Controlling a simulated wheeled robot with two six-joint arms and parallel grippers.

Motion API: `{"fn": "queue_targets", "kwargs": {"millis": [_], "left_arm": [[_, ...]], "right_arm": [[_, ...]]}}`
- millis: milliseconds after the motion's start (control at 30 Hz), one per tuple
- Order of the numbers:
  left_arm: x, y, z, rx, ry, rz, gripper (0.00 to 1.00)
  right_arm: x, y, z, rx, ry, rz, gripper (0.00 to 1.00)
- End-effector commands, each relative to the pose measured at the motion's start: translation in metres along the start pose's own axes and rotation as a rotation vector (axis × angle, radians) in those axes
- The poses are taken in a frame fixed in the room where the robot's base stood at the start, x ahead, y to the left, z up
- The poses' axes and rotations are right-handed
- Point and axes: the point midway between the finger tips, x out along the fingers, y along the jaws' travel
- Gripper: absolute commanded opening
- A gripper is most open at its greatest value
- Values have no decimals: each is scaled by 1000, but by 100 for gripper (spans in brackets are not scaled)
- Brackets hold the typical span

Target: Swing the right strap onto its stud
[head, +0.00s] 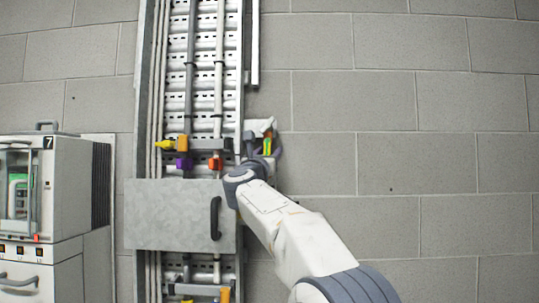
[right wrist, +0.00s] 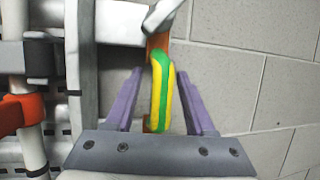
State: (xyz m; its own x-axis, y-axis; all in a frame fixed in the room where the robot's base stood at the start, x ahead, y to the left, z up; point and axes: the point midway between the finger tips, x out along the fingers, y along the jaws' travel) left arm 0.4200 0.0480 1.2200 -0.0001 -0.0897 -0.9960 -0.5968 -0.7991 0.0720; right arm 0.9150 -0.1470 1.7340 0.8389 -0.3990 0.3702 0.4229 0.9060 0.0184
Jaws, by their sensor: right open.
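The right strap, striped green and yellow (right wrist: 162,95), hangs down from a copper-coloured lug at a pale bracket (right wrist: 125,22). In the head view the strap (head: 267,146) shows as a small patch just right of the tray. My right gripper (right wrist: 159,78) is open, its purple fingers on either side of the strap with gaps on both sides. In the head view the right gripper (head: 269,150) is small and partly hidden behind its own wrist. A copper-coloured piece shows at the strap's lower end, partly hidden. I cannot make out the stud. My left gripper is out of view.
A vertical metal cable tray (head: 205,95) carries grey pipes with yellow, purple and orange fittings (head: 215,163). A grey cover plate with a dark handle (head: 215,218) crosses it below. A white cabinet marked 7 (head: 62,190) stands left. The block wall at right is bare.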

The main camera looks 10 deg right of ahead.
Motion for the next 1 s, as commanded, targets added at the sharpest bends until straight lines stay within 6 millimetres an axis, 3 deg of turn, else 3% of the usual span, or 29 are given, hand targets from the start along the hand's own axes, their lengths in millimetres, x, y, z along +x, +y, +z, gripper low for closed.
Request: {"fn": "queue_targets", "kwargs": {"millis": [200,500,700,1000], "left_arm": [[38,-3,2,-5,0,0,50],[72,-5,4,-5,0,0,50],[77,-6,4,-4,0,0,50],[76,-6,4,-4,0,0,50]], "right_arm": [[-39,1,-7,4,-1,4,55],[-86,1,-4,2,-1,4,55],[-98,0,-1,2,0,2,55],[-98,0,-1,1,1,2,55]]}}
